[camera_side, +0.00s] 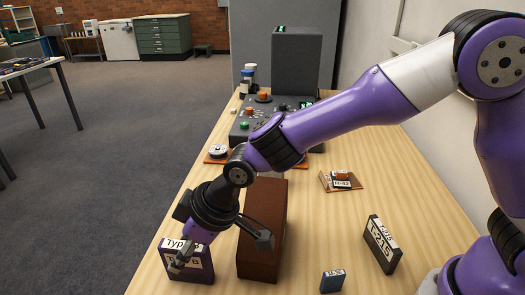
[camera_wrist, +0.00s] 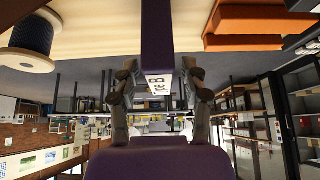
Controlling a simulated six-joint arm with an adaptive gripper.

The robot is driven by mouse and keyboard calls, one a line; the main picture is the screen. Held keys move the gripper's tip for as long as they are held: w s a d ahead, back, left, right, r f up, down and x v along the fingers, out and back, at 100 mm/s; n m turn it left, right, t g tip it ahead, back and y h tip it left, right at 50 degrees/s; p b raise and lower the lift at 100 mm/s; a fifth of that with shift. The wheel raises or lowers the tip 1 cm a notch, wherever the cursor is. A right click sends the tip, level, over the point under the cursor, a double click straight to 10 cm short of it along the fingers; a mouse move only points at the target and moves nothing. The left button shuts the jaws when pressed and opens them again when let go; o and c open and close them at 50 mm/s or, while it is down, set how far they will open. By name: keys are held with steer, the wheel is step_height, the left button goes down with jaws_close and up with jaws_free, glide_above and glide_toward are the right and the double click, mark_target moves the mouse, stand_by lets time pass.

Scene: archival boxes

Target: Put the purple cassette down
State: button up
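The purple cassette (camera_side: 201,266), with a white label reading "Type B", stands upright near the table's left front edge. My gripper (camera_side: 222,254) is low over it, with one finger in front of the cassette and the other spread out to the right, before the brown box. In the wrist view the cassette (camera_wrist: 157,40) lies between the two fingers of my gripper (camera_wrist: 158,80), with a narrow gap on each side. The cassette appears to rest on the table; its underside is hidden.
A tall brown box (camera_side: 262,215) stands close to the right of the cassette. A control panel (camera_side: 265,118) stands at the back.

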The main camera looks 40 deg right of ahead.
steer(key=shift+r, duration=0.2)
steer(key=d+v, duration=0.1)
steer(key=v, duration=1.2)
steer(key=s+d+m+h, duration=0.1)
steer(key=s+d+m, duration=0.2)
steer(key=d, duration=0.4)
steer(key=s+d+m+h, duration=0.2)
steer(key=s+d+m, duration=0.1)
steer(key=d, duration=0.4)
steer(key=s+d+m+t+h, duration=0.1)
steer(key=s+d+m, duration=0.2)
steer(key=d, duration=0.4)
steer(key=shift+s+d, duration=0.35)
steer(key=shift+d, duration=0.05)
